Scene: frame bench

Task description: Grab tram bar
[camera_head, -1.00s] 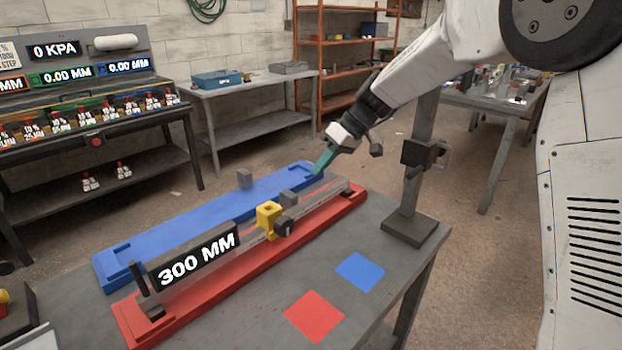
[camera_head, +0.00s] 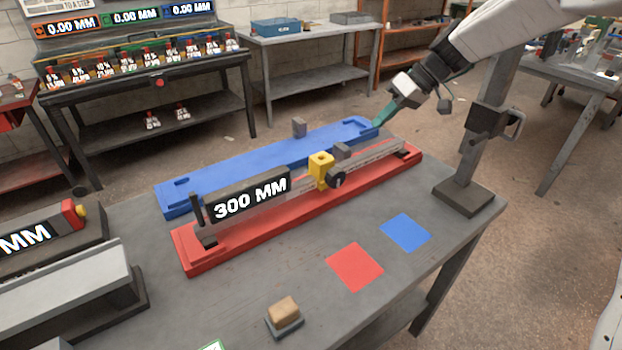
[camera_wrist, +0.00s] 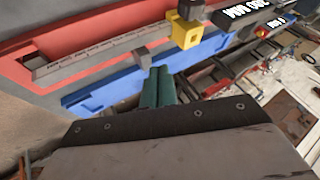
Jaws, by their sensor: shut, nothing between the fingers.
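The tram bar is most likely the long metal ruled bar (camera_head: 378,151) lying along the red tray (camera_head: 290,232). It carries a yellow slider block (camera_head: 320,170) with a dark knob and a "300 MM" display (camera_head: 250,199). The bar also shows in the wrist view (camera_wrist: 95,60). My gripper (camera_head: 381,119), with green fingers, is above the far right end of the blue tray (camera_head: 225,172), behind the bar and apart from it. In the wrist view its fingers (camera_wrist: 162,80) are shut together and empty, pointing towards the blue tray and a small grey block.
A dark post on a base (camera_head: 462,196) stands at the bench's right. Red (camera_head: 354,266) and blue (camera_head: 405,232) squares mark the front bench top. A small tan block on a dark base (camera_head: 284,314) sits at the front edge. Another instrument (camera_head: 50,240) occupies the left.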

